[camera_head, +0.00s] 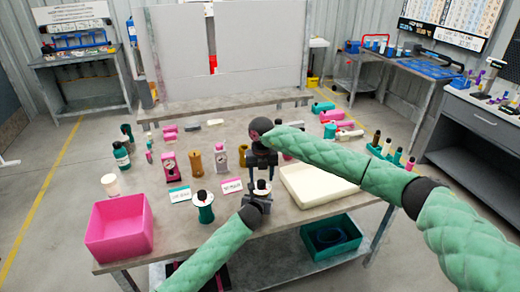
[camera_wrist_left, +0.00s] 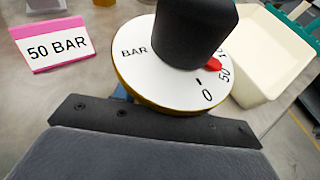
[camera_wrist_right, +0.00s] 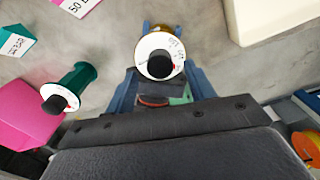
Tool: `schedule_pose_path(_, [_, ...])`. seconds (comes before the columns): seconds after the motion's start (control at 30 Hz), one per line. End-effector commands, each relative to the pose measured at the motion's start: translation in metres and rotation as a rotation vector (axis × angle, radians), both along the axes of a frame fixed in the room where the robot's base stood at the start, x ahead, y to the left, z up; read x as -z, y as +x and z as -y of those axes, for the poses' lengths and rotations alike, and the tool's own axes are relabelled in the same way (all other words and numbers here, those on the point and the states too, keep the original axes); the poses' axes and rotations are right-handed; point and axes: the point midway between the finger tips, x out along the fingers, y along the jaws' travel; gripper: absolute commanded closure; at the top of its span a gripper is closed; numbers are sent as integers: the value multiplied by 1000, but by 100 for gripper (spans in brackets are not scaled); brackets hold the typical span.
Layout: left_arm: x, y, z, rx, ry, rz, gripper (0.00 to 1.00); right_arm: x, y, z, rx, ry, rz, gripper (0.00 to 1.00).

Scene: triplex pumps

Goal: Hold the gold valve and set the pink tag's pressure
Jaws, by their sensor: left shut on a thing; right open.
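The gold valve (camera_head: 262,186) stands upright with a white dial and a black knob. In the left wrist view its dial (camera_wrist_left: 150,75) fills the middle, and a red pointer beside the knob (camera_wrist_left: 195,30) lies close to the 50 mark. My left gripper (camera_head: 257,202) is shut on the valve's body from the front; its fingertips are mostly hidden beneath the dial. My right gripper (camera_head: 262,177) is open and points down just above the knob. In the right wrist view the knob (camera_wrist_right: 160,65) shows clear of a grip. The pink tag (camera_head: 231,186) reads 50 BAR.
A teal valve (camera_head: 204,207) and teal tag (camera_head: 180,195) stand left of the gold valve. A pink bin (camera_head: 118,228) is at the table's front left; a cream tray (camera_head: 318,186) lies right. Several pumps and bottles stand behind.

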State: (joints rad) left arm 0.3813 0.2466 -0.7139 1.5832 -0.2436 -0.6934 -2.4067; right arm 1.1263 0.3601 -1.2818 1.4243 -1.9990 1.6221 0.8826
Motion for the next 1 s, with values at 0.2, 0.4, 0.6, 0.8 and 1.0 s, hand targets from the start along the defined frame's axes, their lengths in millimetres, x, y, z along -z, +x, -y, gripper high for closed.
schedule_pose_path(0.2, [1, 0, 0, 0, 0, -1, 93, -36, 0, 0, -3, 0, 1, 46])
schedule_pose_path(0.4, [1, 0, 0, 0, 0, -1, 93, -68, 0, 0, -4, 0, 2, 46])
schedule_pose_path(0.6, [1, 0, 0, 0, 0, -1, 93, -100, 0, 0, -4, -1, 2, 46])
schedule_pose_path(0.8, [1, 0, 0, 0, 0, -1, 93, -100, 0, 0, -166, 1, 0, 46])
schedule_pose_path(1.0, [0, 0, 0, 0, 0, -1, 93, -100, 0, -1, -340, 7, 3, 46])
